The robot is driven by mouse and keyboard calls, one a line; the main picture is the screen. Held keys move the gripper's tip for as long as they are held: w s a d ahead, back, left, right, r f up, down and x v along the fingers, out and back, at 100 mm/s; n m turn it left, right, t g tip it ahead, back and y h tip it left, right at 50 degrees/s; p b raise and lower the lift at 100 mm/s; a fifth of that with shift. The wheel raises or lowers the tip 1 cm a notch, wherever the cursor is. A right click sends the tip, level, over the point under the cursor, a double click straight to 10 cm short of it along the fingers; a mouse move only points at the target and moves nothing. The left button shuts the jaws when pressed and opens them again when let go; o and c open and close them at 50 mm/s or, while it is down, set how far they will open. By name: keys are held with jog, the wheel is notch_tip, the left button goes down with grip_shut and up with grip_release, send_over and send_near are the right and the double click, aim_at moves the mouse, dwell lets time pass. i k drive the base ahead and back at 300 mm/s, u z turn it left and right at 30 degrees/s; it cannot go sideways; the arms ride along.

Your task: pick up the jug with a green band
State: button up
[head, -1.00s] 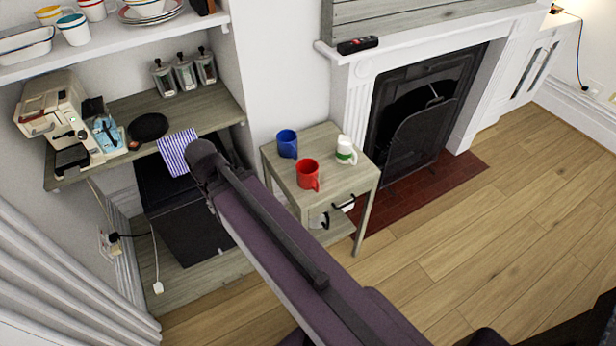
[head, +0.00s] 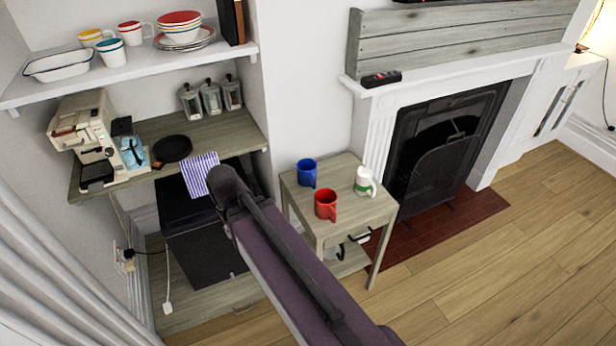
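The jug with a green band (head: 364,182) is white and stands upright on the small grey wooden side table (head: 343,165), near its right edge. Its handle points to the right. A red mug (head: 325,205) stands in front and to the left of it, and a blue mug (head: 307,173) stands to its left. My arm crosses the lower middle of the head view, left of and in front of the table.
A white fireplace with a dark grate (head: 440,160) stands right of the table. Shelves on the left hold a coffee machine (head: 88,140), jars, a black pan (head: 172,148) and a striped cloth (head: 199,172). The wooden floor (head: 510,260) on the right is clear.

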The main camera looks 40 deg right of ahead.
aim_at(363, 184)
jog(key=z, duration=0.75)
jog(key=k, duration=0.55)
jog(key=z, duration=0.5)
jog(key=i, duration=0.35)
